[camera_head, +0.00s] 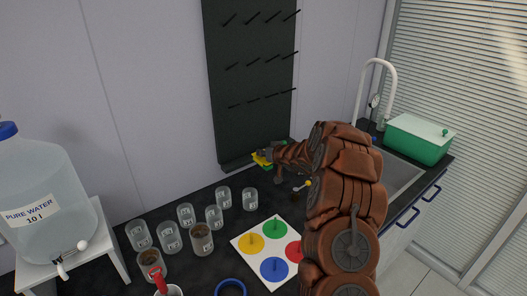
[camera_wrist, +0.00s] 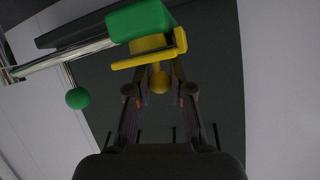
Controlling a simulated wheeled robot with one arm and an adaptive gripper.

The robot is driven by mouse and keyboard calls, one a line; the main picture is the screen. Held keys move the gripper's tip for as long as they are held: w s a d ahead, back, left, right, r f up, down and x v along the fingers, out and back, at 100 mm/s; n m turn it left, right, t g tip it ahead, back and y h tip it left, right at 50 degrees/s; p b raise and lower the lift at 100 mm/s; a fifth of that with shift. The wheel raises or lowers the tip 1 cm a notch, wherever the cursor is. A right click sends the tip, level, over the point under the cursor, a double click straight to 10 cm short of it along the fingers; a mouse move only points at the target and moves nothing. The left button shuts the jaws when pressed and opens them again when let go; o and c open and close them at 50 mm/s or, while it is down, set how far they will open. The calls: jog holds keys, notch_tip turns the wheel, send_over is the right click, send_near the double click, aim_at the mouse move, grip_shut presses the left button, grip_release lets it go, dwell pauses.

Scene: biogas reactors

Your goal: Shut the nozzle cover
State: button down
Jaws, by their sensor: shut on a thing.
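A yellow piece, which looks like the nozzle cover (camera_wrist: 139,60), sits against a green block (camera_wrist: 140,20) in the wrist view. It has a yellow ball knob (camera_wrist: 159,82). My gripper (camera_wrist: 158,72) has its fingertips closed around the yellow piece near this knob. A shiny metal pipe (camera_wrist: 62,59) runs left from the green block, and a green ball (camera_wrist: 77,98) hangs below it. In the head view, the yellow piece (camera_head: 261,160) shows small at the tip of my gripper (camera_head: 270,154), in front of the dark wall panel. My gripper hides most of the fixture there.
Several glass beakers (camera_head: 201,240), some with brown contents, stand on the dark counter. A white board with coloured discs (camera_head: 250,243) lies near my arm. A water jug (camera_head: 42,190) is at left. A sink with white tap (camera_head: 378,64) and a green box (camera_head: 420,140) are at right.

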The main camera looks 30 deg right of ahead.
jog(key=shift+a+f, duration=0.1)
jog(key=shift+f, duration=0.05)
dwell(0.3)
jog(key=c, duration=1)
grip_release()
jog(key=shift+s+r, duration=0.35)
jog(key=shift+s, duration=0.2)
jog(key=v, duration=1)
jog(key=shift+s+r, duration=0.15)
jog(key=shift+s, duration=0.25)
jog(key=s+a+g, duration=0.5)
jog(key=s+a, duration=0.3)
jog(key=s, duration=0.8)
jog(key=s+a+r+n+g+b, duration=0.1)
jog(key=s+a+g, duration=0.4)
jog(key=s, duration=1.1)
jog(key=s+a+g+h, duration=0.1)
jog(key=s+a+g, duration=0.3)
jog(key=s+a, duration=0.7)
jog(key=shift+s+a+r+g+b, duration=0.1)
jog(key=shift+s+r+g+b, duration=0.1)
jog(key=shift+s, duration=1.3)
jog(key=shift+s+r+g+b, duration=0.1)
jog(key=shift+s+g+b, duration=0.1)
jog(key=shift+s, duration=1.35)
